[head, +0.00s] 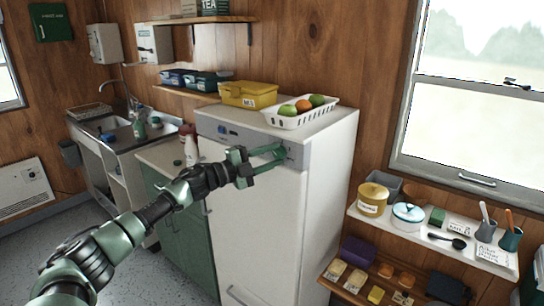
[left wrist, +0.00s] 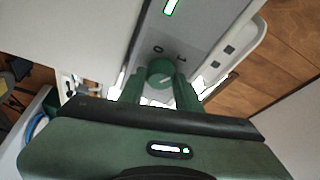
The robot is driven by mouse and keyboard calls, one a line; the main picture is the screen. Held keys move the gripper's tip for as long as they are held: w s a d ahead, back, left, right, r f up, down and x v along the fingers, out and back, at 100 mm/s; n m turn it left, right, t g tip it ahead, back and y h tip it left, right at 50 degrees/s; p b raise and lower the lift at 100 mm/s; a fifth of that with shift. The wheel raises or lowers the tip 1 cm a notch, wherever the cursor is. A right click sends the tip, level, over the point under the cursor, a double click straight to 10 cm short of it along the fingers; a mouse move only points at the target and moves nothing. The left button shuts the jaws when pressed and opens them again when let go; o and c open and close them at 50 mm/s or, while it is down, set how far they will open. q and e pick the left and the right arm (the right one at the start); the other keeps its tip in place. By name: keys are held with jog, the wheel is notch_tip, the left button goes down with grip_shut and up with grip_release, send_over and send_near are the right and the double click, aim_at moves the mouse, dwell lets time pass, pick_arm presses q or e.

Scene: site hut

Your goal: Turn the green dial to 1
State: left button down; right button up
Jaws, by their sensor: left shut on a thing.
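The green dial (left wrist: 160,72) is on the grey control strip (left wrist: 190,40) of the white fridge (head: 258,225). The marks 0 and 1 are printed on the strip beside it. A pale line shows on the dial's face, but I cannot tell for sure which mark it points to. My left gripper (head: 281,154) is at the right part of the strip, with one finger on each side of the dial, shut on it. In the head view the fingers largely hide the dial. My right gripper is in neither view.
A white basket of fruit (head: 295,117) and a yellow box (head: 248,95) stand on the fridge top. A blue knob (head: 222,129) is at the strip's left. To the right, a low shelf (head: 390,228) holds pots and cups under the window.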

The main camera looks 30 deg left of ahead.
pick_arm(q)
jog(key=c, duration=1)
grip_release()
jog(key=b+v, duration=0.4)
jog(key=v, duration=0.3)
jog(key=shift+s+a, duration=0.15)
jog(key=shift+s, duration=0.15)
